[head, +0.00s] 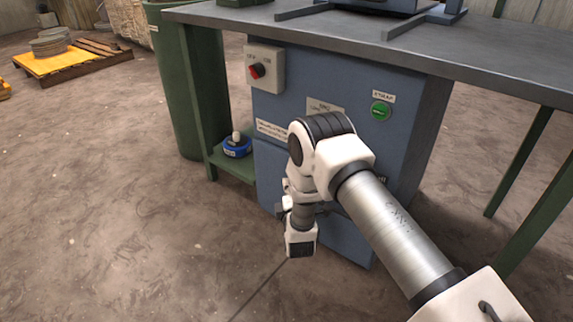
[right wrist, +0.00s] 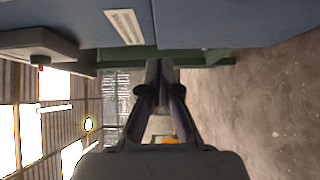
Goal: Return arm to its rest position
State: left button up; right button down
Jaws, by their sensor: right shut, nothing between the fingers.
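My right arm (head: 390,225) reaches in from the lower right of the head view. It bends down in front of the blue cabinet (head: 408,120). The gripper itself is mostly hidden behind the wrist links in the head view. In the right wrist view my right gripper (right wrist: 159,75) is shut, its fingers together at the tips with nothing between them. The cabinet (right wrist: 230,22) runs along the top of that view, close beside the gripper. Whether the arm touches it I cannot tell. My left gripper is not in view.
The cabinet carries a red knob (head: 257,71) and a green button (head: 380,111). A grey tabletop (head: 480,52) overhangs it. A blue roll (head: 237,148) sits on a low green shelf beside a green bin (head: 170,90). The floor (head: 110,210) at left is clear.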

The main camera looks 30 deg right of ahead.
jog(key=s+a+f+m+g+y+p, duration=0.15)
jog(key=s+a+f+m+g, duration=0.35)
jog(key=s, duration=0.9)
jog(key=s+a+f+m+g+y+p, duration=0.1)
jog(key=s+a+f+m+g+y, duration=0.4)
jog(key=s, duration=0.8)
jog(key=s+a+f+m+g+p, duration=0.1)
jog(key=s+f+m+g+p, duration=0.15)
jog(key=s+g, duration=0.8)
jog(key=s+r+t+p, duration=0.1)
jog(key=r+t+p, duration=0.1)
jog(key=r+p, duration=1.6)
jog(key=s+r+m+t+p, duration=0.1)
jog(key=s+r+t+p, duration=0.1)
jog(key=r+p, duration=1.7)
jog(key=shift+s+a+r, duration=0.15)
jog(key=shift+s+r, duration=0.1)
jog(key=shift+r, duration=0.6)
jog(key=shift+m, duration=0.25)
